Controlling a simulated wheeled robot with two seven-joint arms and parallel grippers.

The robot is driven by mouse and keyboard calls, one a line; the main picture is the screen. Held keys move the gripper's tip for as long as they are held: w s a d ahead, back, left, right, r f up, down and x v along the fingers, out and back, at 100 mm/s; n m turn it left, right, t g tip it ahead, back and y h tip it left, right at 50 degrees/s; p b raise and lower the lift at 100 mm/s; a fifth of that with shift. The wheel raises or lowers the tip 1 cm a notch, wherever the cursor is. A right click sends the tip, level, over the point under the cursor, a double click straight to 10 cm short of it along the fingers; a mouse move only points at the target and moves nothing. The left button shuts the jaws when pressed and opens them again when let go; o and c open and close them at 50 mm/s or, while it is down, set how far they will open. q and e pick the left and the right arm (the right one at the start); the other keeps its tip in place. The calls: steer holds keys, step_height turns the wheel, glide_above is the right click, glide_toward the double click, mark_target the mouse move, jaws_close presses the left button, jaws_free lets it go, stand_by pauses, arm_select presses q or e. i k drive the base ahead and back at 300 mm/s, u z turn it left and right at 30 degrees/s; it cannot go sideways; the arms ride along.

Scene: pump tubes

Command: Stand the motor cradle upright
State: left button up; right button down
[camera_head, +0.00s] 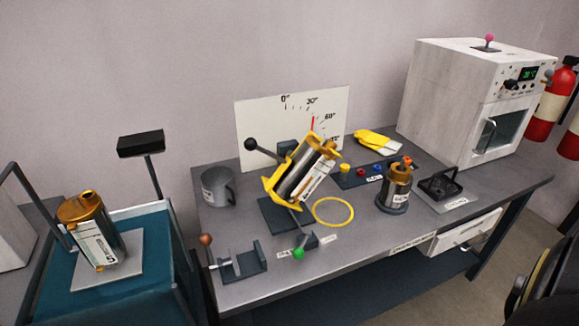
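The motor cradle (270,190) is a yellow frame on a dark base (280,213) near the middle of the grey workbench (350,252). It holds a silver motor with brass-coloured ends (303,172). Cradle and motor lean over to the right, with the motor's top toward the upper right. A lever with a black ball knob (251,144) sticks out to the upper left of the cradle. Behind it stands a white angle board (262,120) with a red needle near 30 degrees. Neither of my grippers is in view.
A grey mug (217,187) stands left of the cradle. A small clamp (240,262) and a green knob (299,254) are in front. A yellow ring (333,211) and another motor (396,187) are right. A white oven (450,98) stands at the back right.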

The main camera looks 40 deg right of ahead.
mark_target(251, 144)
steer(key=z, duration=0.15)
steer(key=k, duration=0.95)
steer(key=u, duration=1.25)
steer(key=i, duration=0.85)
steer(key=z, duration=0.8)
steer(key=i, duration=0.8)
steer(key=z, duration=0.9)
